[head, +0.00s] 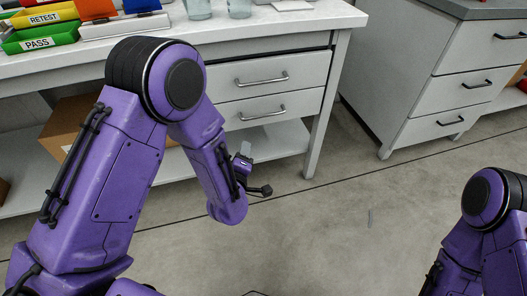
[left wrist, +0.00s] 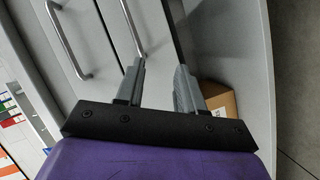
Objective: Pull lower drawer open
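The lower drawer (head: 300,105) is the bottom one of two light grey drawers under the workbench and looks shut. My left gripper (head: 248,160) is in front of and below the drawers, mostly hidden by my forearm. In the left wrist view its two grey fingers (left wrist: 158,75) are apart with nothing between them. The lower handle's near end appears close to the left fingertip; I cannot tell whether they touch. My right gripper is out of view.
The upper drawer (head: 305,70) with its own handle (head: 262,79) sits just above and looks shut. A cardboard box (head: 68,125) stands on the bench's lower shelf (head: 285,140). A second drawer cabinet (head: 455,45) stands at right. The floor (head: 350,215) in front is clear.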

